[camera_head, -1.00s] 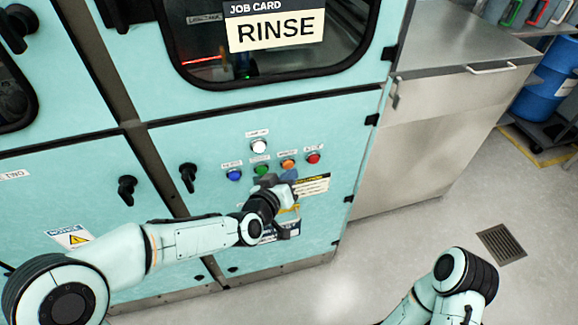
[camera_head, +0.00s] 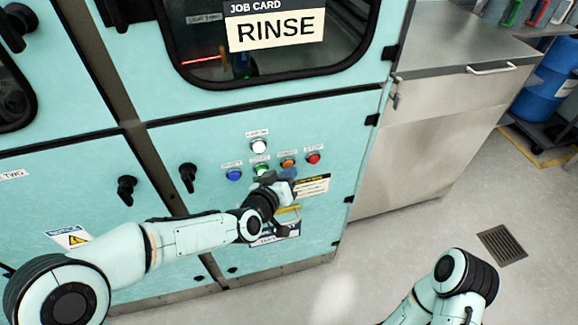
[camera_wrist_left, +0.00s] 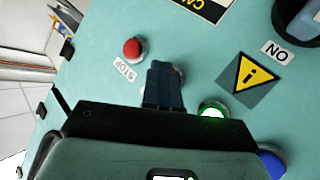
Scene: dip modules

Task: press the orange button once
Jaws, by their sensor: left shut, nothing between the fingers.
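The orange button (camera_head: 288,162) sits on the teal panel in the head view, in a row between the green button (camera_head: 260,169) and the red button (camera_head: 313,158). My left gripper (camera_head: 287,177) is shut and empty, just below the orange button in that view. In the left wrist view, the shut fingers (camera_wrist_left: 164,84) point at the panel between the red button (camera_wrist_left: 132,48) and the lit green button (camera_wrist_left: 212,111). They cover the orange button there, with only part of a metal rim showing beside them. I cannot tell whether the fingertips touch it.
A blue button (camera_head: 234,175) is left of the green one, and a white lamp (camera_head: 259,146) is above. Black knobs (camera_head: 188,177) stick out further left. A steel cabinet (camera_head: 440,130) stands right of the machine. My right arm shows at lower right, its gripper out of frame.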

